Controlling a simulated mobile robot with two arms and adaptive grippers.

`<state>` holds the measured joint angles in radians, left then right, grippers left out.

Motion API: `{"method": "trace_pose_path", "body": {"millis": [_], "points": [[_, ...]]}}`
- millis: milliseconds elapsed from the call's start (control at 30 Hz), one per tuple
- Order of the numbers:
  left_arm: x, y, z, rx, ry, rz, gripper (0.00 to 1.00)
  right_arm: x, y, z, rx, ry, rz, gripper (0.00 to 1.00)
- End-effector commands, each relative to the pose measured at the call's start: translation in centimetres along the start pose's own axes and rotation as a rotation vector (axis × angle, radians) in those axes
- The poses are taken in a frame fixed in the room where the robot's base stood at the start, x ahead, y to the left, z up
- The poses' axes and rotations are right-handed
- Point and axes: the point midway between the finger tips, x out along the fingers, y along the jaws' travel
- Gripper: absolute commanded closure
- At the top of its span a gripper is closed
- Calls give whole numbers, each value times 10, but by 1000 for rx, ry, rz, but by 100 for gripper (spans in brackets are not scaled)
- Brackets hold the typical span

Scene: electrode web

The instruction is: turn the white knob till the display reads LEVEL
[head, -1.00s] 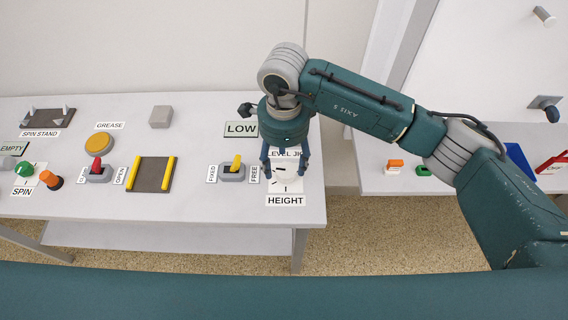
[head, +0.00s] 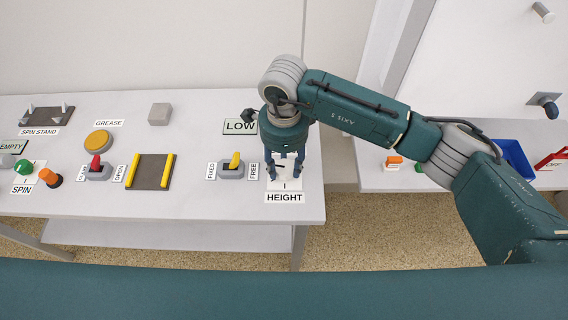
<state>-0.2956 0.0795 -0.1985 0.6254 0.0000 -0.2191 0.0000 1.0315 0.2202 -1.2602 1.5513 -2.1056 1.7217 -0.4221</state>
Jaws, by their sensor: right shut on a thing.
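My right gripper (head: 285,175) points down over the white dial plate (head: 291,186) above the HEIGHT label (head: 285,198). It is shut on the white knob, which is mostly hidden between the fingers and under the wrist. The display (head: 239,127) just left of my gripper reads LOW. My left gripper is not in view.
Left of the knob is a yellow switch (head: 235,160) between the FIXED and FREE labels. Further left are a tray with yellow rails (head: 151,172), a red switch (head: 96,165) and a green knob (head: 24,168). The table's right edge is close to my gripper.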

Motion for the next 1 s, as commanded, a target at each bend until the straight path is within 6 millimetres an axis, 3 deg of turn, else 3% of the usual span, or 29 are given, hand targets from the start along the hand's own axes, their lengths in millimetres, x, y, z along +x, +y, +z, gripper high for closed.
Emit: {"method": "trace_pose_path", "body": {"millis": [33,200,600,633,700,1000], "points": [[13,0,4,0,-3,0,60,4,-2,4,36,-9,-8,86],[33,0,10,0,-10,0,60,4,-2,4,193,-11,-7,87],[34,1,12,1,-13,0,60,-2,-2,5,260,-14,-4,87],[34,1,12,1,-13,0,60,-2,-2,5,260,-14,-4,59],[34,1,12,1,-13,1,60,-2,-2,5,260,-14,-4,45],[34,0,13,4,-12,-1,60,-2,-2,3,261,-7,-2,42]]}}
